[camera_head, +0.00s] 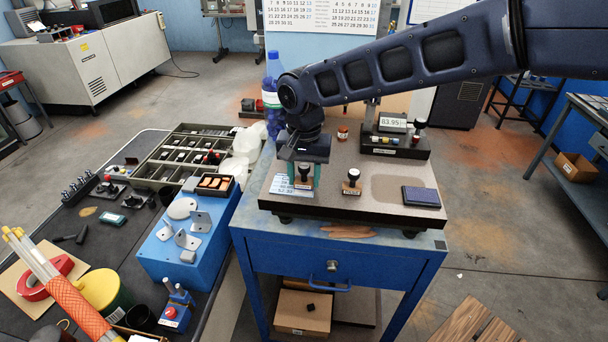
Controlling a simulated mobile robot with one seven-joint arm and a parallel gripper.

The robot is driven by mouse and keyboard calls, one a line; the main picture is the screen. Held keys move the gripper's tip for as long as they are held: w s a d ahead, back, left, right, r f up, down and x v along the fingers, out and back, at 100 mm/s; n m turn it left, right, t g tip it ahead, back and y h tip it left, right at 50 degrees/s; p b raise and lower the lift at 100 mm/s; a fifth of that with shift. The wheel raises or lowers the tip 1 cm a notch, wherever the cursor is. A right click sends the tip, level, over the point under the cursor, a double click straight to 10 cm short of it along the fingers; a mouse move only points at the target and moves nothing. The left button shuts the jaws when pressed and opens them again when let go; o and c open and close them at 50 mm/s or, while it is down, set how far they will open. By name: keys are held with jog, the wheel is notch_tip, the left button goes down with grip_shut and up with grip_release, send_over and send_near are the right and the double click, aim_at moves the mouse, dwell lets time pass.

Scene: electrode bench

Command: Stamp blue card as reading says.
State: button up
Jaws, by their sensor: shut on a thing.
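My gripper (304,174) points down at the left of the dark slab, its fingers shut on a stamp (304,184) with a black knob and a wooden base. The stamp is over or beside a pale bluish card (284,190) with printed numbers, partly hidden by the gripper and stamp. I cannot tell whether the stamp touches the card. A second stamp (351,184) stands upright to the right. A dark blue ink pad (421,196) lies at the slab's right. The instrument's display (392,123) at the back appears to read 83.95.
The slab (352,215) rests on a blue table (338,252). A small orange-labelled jar (342,133) stands behind the stamps, and a blue bottle (272,95) at the back left. The slab's middle right is clear. A cluttered bench (105,240) is at left.

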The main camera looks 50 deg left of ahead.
jog(key=shift+f, duration=0.55)
dwell(1.1)
jog(key=shift+r, duration=3.55)
